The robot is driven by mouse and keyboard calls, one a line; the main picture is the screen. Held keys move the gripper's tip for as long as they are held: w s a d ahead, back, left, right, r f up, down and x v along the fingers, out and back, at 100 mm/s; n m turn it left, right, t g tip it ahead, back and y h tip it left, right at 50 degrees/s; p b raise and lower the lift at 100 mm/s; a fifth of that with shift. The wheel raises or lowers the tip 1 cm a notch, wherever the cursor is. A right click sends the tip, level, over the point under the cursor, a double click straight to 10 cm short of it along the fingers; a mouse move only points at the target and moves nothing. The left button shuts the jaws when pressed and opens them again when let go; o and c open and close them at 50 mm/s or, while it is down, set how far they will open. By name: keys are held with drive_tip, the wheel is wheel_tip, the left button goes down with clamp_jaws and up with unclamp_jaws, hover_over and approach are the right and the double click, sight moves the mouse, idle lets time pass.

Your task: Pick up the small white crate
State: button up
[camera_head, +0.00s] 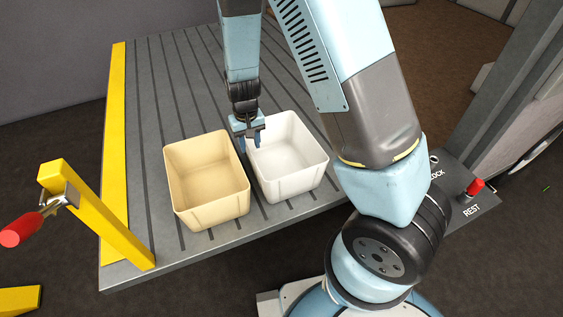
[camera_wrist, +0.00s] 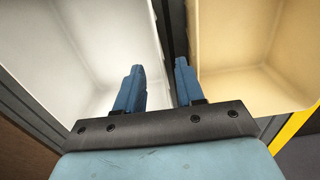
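The small white crate (camera_head: 298,179) stands empty and upright on the slatted grey deck, to the right of a tan crate (camera_head: 212,203). My gripper (camera_head: 248,148) points down at the white crate's left wall, near its back corner. In the wrist view, the white crate (camera_wrist: 75,45) is on the left and the tan crate (camera_wrist: 235,40) on the right. The blue fingers of my gripper (camera_wrist: 158,70) are apart, one over the white crate's inside, the other near the gap between the crates. The white wall shows between them; I cannot tell whether they reach below its rim.
The tan crate is empty, with a narrow gap to the white one. A yellow rail (camera_head: 116,150) and a yellow post (camera_head: 95,212) with a red-handled clamp edge the deck (camera_head: 170,90) on the left. The deck behind the tan crate is clear.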

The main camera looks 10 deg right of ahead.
drive_tip(key=shift+w+f, duration=0.1)
drive_tip(key=shift+f, duration=3.3)
drive_tip(key=shift+c, duration=0.2)
clamp_jaws()
